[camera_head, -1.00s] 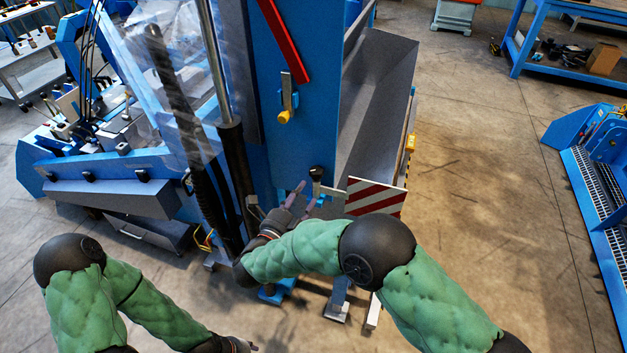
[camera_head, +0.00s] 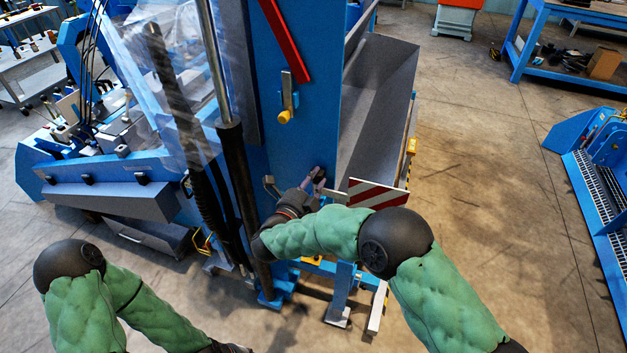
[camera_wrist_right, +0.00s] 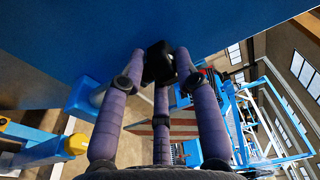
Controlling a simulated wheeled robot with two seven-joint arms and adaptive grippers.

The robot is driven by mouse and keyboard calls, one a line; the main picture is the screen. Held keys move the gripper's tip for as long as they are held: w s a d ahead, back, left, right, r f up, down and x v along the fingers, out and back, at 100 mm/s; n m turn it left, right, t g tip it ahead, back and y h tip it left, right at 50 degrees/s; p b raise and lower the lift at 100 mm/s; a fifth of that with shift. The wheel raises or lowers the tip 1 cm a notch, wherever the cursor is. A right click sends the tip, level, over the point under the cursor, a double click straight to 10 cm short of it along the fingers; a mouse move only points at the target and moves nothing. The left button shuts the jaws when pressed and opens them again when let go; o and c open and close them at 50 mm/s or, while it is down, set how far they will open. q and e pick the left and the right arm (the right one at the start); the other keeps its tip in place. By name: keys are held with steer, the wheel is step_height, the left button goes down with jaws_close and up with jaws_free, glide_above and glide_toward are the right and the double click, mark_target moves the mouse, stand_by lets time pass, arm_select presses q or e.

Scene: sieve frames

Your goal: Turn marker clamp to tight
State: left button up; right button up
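The marker clamp shows as a black knob (camera_wrist_right: 158,62) beside the blue panel in the right wrist view. The red-and-white striped marker plate (camera_head: 376,194) hangs just right of the clamp in the head view. My right gripper (camera_head: 319,176) is at the clamp and hides most of it there. In the right wrist view its purple fingers (camera_wrist_right: 161,68) stand around the knob, with the knob between the tips. Whether they press on it is not clear. My left gripper (camera_head: 236,348) is only partly in view at the bottom edge of the head view.
The blue machine panel (camera_head: 300,140) rises directly behind my right gripper. A yellow-tipped lever (camera_head: 285,116) and a red bar (camera_head: 286,40) are mounted higher on it. A grey trough (camera_head: 385,90) extends to the right. The floor (camera_head: 480,200) farther right is clear.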

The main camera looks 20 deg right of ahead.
jaws_close()
steer(key=shift+f, duration=0.1)
steer(key=shift+w+a+f+m+g+h+b, duration=0.1)
steer(key=shift+m+g+h+b, duration=0.3)
steer(key=shift+m+g+h, duration=0.15)
steer(key=shift+w+a+m+g+h+b, duration=0.1)
steer(key=shift+m+g+h+b, duration=0.3)
steer(key=shift+m+g+h, duration=0.15)
steer(key=m+g+h, duration=0.1)
steer(key=g, duration=0.1)
steer(key=m+g+h+b, duration=0.1)
steer(key=m+g, duration=0.1)
steer(key=shift+w+a+h+b, duration=0.15)
steer(key=shift+w+h+b, duration=0.05)
steer(key=shift+h+b, duration=0.1)
steer(key=shift+w+m+g+h+b, duration=0.2)
steer(key=shift+m+g+h+b, duration=0.25)
steer(key=shift+m+g, duration=1)
steer(key=shift+g, duration=0.65)
